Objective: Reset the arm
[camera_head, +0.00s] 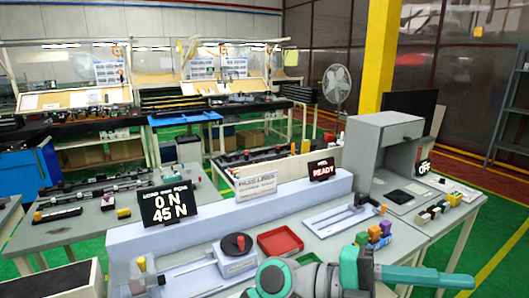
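My arm, with teal joints and grey links, lies across the bottom of the head view, in front of the near grey workbench (330,258). One teal link stretches to the right, past the bench's front. I cannot make out my gripper or its fingers in this view. The arm hides part of the bench's front edge.
The bench carries a red tray (280,241), a force tester (236,252) with a black knob, a metal slide fixture (340,219), coloured clips (375,233) and a grey booth (380,150).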

